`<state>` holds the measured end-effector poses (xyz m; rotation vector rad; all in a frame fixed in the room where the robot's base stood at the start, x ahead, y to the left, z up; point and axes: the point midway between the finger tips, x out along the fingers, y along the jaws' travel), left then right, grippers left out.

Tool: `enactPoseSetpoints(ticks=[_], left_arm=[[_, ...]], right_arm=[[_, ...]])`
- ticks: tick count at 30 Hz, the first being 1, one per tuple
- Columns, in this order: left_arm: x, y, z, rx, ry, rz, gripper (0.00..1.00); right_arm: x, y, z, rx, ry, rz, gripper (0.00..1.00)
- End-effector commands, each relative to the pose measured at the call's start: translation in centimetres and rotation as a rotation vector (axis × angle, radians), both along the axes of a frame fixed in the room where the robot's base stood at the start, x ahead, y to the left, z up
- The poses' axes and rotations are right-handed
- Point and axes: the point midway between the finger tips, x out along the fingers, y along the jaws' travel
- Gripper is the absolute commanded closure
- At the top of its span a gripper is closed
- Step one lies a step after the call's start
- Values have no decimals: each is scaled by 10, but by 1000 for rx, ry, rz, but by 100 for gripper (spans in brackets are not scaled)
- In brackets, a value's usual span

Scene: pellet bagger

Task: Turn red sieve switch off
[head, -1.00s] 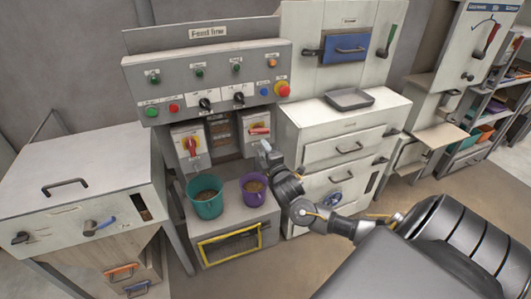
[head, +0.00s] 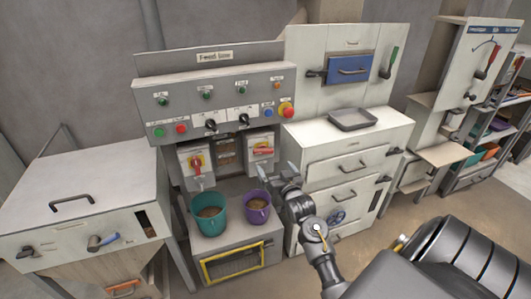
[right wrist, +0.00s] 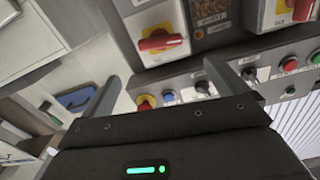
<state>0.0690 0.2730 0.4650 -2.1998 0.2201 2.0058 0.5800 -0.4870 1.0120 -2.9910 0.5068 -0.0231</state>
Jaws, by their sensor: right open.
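Two red-handled rotary switches on yellow plates sit on white boxes under the feed line panel. The left switch (head: 196,162) has its handle upright. The right switch (head: 262,151) has its handle lying nearly level. The same switches show in the right wrist view, the level one (right wrist: 160,41) near the top middle and the upright one (right wrist: 302,9) cut off at the top right. The box labels are too small to read, so I cannot tell which is the sieve switch. My right gripper (head: 283,175) is open and empty, below and right of the level switch, apart from it.
A teal bucket (head: 208,217) and a purple bucket (head: 257,208) stand on the ledge below the switches. The panel (head: 220,95) above carries buttons, knobs and a red emergency stop (head: 287,110). A white drawer cabinet (head: 350,140) with a grey tray (head: 352,119) stands at the right.

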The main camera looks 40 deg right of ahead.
Motion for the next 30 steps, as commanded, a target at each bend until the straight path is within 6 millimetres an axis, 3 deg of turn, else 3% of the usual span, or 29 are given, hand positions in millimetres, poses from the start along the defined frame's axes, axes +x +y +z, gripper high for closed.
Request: enactPoseSetpoints(ticks=[11,21,30], left_arm=[[0,0,4,0,0,0,64],[0,0,20,0,0,0,64],[0,1,25,1,0,0,64]], right_arm=[[11,-4,3,60,-25,-1,2],[70,-24,4,59,-24,-1,2],[99,-35,2,59,-24,-1,2]])
